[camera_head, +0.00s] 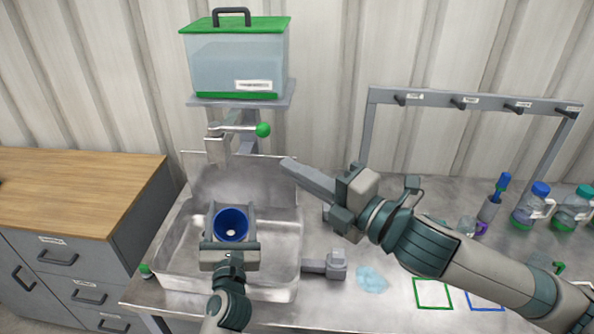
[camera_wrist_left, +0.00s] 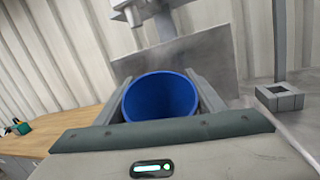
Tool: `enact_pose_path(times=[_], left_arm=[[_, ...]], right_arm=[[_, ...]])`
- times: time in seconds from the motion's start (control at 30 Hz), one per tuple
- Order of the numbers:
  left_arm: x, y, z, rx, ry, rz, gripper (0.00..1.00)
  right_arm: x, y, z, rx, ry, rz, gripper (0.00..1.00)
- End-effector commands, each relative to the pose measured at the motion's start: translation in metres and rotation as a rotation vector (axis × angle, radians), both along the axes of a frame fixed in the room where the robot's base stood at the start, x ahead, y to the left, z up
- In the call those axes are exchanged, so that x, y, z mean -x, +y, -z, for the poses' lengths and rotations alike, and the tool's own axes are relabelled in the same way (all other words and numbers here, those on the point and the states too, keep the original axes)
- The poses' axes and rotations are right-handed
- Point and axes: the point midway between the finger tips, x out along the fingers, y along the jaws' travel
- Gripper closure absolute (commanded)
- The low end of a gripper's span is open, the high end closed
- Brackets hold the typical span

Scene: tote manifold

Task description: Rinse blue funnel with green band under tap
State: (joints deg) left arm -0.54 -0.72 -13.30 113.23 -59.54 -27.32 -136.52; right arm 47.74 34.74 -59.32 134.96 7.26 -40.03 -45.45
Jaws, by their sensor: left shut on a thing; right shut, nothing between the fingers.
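The blue funnel (camera_head: 231,222) is held mouth up over the sink basin (camera_head: 172,252). My left gripper (camera_head: 231,228) is shut on it; in the left wrist view the funnel (camera_wrist_left: 160,97) sits between the two fingers. Its green band is hidden. The metal tap (camera_head: 218,145) hangs above and behind the funnel, below the water tank (camera_head: 238,68). Its lever ends in a green knob (camera_head: 263,130). My right gripper (camera_head: 287,163) is shut and empty, with its tip to the right of the knob and lower, apart from it. I cannot see any water running.
A grey rack with hooks (camera_head: 480,103) stands at the back right. Bottles (camera_head: 533,203) and a brush (camera_head: 499,190) stand at the right. A grey block fixture (camera_head: 325,264) is right of the sink. A clear blue puddle-like patch (camera_head: 371,279) and green and blue outlined squares (camera_head: 433,307) are on the counter.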

Motion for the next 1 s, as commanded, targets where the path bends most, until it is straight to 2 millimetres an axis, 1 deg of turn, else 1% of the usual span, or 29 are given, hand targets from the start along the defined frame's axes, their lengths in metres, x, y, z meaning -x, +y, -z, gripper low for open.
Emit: enact_pose_path(times=[0.2, 0.4, 1.0], left_arm=[[0.013, -0.007, 0.000, 0.000, 0.001, 0.001, 0.58], [0.022, -0.011, 0.000, -0.001, 0.000, 0.000, 0.58], [0.023, -0.012, 0.000, 0.000, 0.000, 0.000, 0.58]], right_arm=[[0.000, 0.000, -0.002, 0.000, 0.000, 0.000, 1.00], [0.000, 0.000, -0.003, 0.000, 0.000, 0.000, 1.00], [0.000, 0.000, -0.003, 0.000, 0.000, 0.000, 1.00]])
